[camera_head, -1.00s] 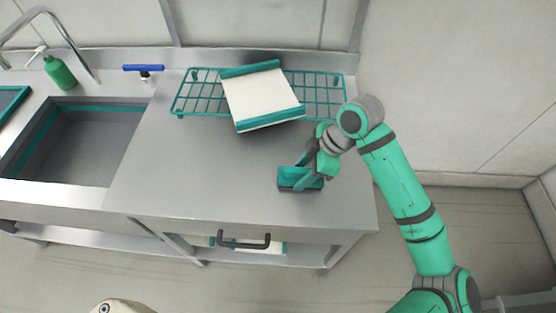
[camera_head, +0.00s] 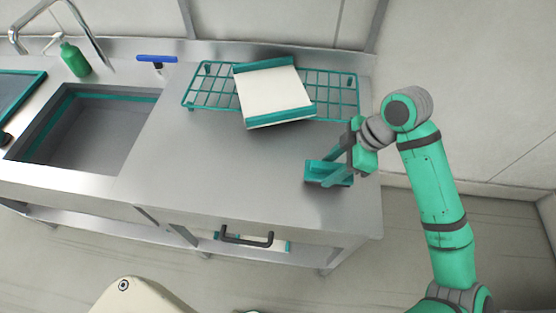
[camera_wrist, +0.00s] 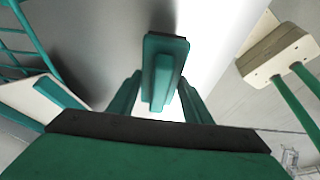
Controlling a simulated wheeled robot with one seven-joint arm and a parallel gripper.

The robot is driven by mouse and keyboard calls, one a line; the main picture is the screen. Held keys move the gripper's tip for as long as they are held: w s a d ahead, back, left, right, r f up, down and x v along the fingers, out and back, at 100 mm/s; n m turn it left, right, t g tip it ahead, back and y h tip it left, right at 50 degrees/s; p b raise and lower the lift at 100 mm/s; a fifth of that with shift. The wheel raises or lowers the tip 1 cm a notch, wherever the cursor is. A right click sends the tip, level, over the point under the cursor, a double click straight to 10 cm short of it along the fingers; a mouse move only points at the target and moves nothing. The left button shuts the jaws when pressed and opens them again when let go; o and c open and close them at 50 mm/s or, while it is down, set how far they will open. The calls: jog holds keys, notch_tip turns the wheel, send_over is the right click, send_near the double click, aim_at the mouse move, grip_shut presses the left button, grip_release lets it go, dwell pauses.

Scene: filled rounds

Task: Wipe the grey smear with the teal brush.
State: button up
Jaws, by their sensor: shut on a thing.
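The teal brush (camera_head: 318,176) is a small block with an upright grip, low at the worktop's right part, near its right edge. My gripper (camera_head: 345,160) is shut on its grip. In the wrist view the brush (camera_wrist: 165,48) sits between the two fingers of my gripper (camera_wrist: 162,92), over or on the steel surface. I cannot tell whether its underside touches the worktop. I cannot make out the grey smear in either view; the brush and arm hide part of the surface.
A teal wire rack (camera_head: 211,88) with a white, teal-edged board (camera_head: 272,95) stands behind the brush. The sink (camera_head: 85,135), green bottle (camera_head: 75,60) and blue-handled tool (camera_head: 157,59) are to the left. The worktop (camera_head: 215,170) is clear in the middle.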

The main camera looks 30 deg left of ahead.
jog(key=shift+w+d+r, duration=0.1)
jog(key=shift+w+r, duration=0.05)
jog(key=shift+r, duration=1.4)
jog(key=shift+d+r, duration=0.15)
jog(key=shift+r, duration=0.45)
jog(key=shift+s, duration=0.2)
jog(key=shift+w, duration=0.1)
